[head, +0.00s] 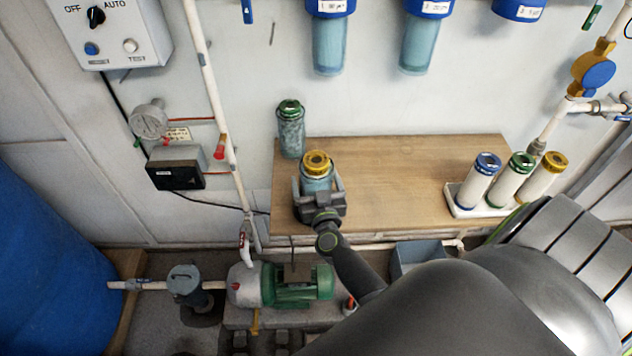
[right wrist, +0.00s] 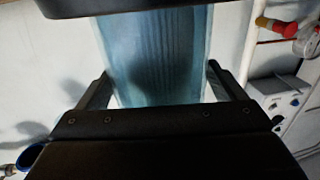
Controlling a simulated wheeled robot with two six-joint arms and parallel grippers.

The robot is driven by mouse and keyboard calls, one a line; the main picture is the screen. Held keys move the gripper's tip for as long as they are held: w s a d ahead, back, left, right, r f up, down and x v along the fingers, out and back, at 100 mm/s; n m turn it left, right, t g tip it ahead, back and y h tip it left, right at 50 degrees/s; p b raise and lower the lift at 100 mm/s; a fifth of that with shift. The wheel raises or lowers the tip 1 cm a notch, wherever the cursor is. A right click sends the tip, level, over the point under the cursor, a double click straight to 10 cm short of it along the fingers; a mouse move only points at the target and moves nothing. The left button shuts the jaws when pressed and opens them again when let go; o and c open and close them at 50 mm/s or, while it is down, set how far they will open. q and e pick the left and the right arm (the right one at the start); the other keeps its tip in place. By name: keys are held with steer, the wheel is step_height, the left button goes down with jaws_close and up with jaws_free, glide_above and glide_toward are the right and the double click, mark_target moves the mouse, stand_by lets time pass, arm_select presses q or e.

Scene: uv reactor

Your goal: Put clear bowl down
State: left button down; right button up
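A clear bluish bowl with a yellow-ringed top (head: 317,170) stands upright over the left part of the wooden bench (head: 400,180). My right gripper (head: 319,188) has its fingers on both sides of this bowl and appears shut on it. In the right wrist view the bowl's bluish ribbed wall (right wrist: 155,60) fills the space between the fingers. The bowl's lower end is hidden behind my gripper, so I cannot tell whether it touches the bench. My left gripper is not in view.
A similar clear bowl with a green top (head: 290,130) stands behind, to the left. A white tray (head: 456,208) holds blue-, green- and yellow-topped white cartridges at the right. The bench's middle is clear. A vertical white pipe (head: 217,110) runs left of the bench; a green pump (head: 295,285) sits below.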

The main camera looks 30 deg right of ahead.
steer(key=shift+o, duration=0.8)
steer(key=shift+r, duration=0.15)
steer(key=b+v, duration=0.2)
steer(key=v, duration=1)
